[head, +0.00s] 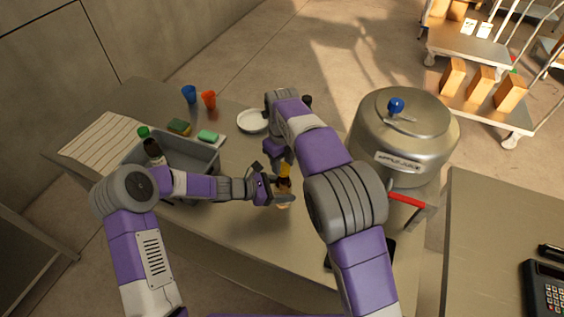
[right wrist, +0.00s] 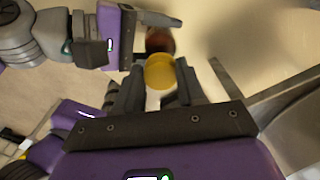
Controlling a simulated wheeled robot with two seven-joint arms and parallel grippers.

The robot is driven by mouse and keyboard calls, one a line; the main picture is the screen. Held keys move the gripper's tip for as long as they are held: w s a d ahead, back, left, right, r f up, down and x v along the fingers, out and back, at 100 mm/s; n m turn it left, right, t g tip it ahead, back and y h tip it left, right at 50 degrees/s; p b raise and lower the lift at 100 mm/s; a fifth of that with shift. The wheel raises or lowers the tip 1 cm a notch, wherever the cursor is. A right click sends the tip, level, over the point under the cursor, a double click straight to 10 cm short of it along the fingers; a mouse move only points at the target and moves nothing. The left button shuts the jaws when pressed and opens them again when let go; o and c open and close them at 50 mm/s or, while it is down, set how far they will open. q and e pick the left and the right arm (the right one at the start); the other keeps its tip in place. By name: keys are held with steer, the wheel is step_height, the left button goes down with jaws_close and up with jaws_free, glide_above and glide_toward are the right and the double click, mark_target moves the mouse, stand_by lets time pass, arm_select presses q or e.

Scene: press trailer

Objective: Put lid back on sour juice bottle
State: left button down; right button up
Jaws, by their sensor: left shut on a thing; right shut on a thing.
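The sour juice bottle (head: 284,186), brown with a pale lower part, stands upright at the middle of the table. My left gripper (head: 279,194) is shut on its body from the left. My right gripper (head: 284,164) is above it, shut on the yellow lid (head: 285,170). In the right wrist view the lid (right wrist: 160,72) lies between the right fingertips (right wrist: 161,80), in line with the brown bottle (right wrist: 160,40). I cannot tell whether the lid touches the bottle's mouth. The left gripper (right wrist: 150,20) also shows there beside the bottle.
A grey bin (head: 204,155) with a dark bottle (head: 153,148) stands at the left. A large metal apple juice pot (head: 400,140) stands at the right.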

steer(key=m, duration=0.3)
steer(key=shift+d+f+m, duration=0.1)
steer(key=shift+f+m, duration=0.1)
steer(key=shift+m, duration=0.2)
steer(key=shift+r+m, duration=0.15)
steer(key=shift+m, duration=0.75)
steer(key=o, duration=1)
steer(key=shift+r, duration=0.1)
steer(key=shift+r, duration=2.2)
steer(key=shift+c, duration=0.4)
